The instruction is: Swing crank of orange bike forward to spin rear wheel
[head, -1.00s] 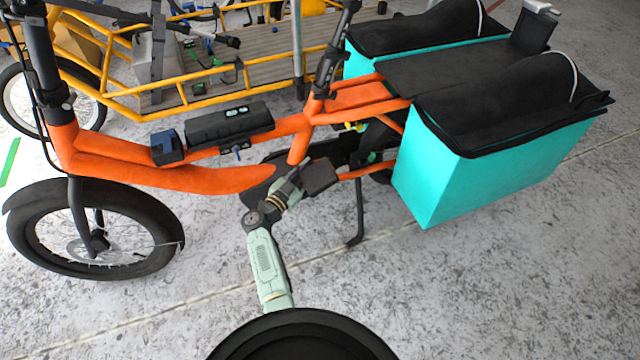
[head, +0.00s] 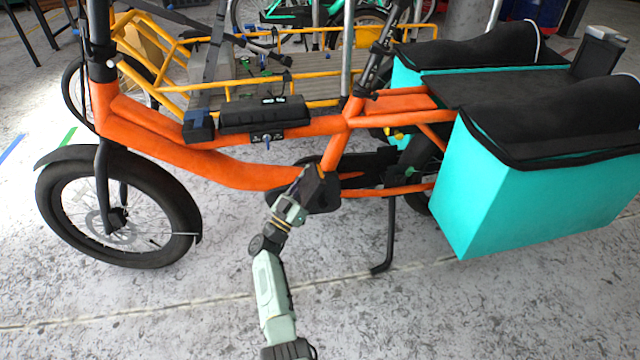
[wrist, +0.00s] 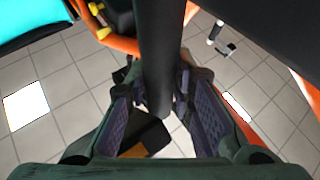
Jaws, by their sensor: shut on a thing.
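The orange bike (head: 215,163) stands side-on, its front wheel (head: 118,207) at left and turquoise side boxes (head: 540,190) at right. My gripper (head: 312,184) is low beside the middle of its frame, at the crank area. In the wrist view my gripper (wrist: 157,90) has both fingers closed around a dark bar (wrist: 160,45), which appears to be the crank arm. A dark block with a brown face (wrist: 148,138), perhaps the pedal, shows below between the fingers. The chainring is largely hidden behind my gripper. The rear wheel (head: 418,195) is mostly hidden by the near box.
A black kickstand (head: 388,240) reaches the floor just right of my gripper. A yellow cargo bike (head: 190,85) stands close behind the orange one. The grey floor (head: 160,310) in front is clear.

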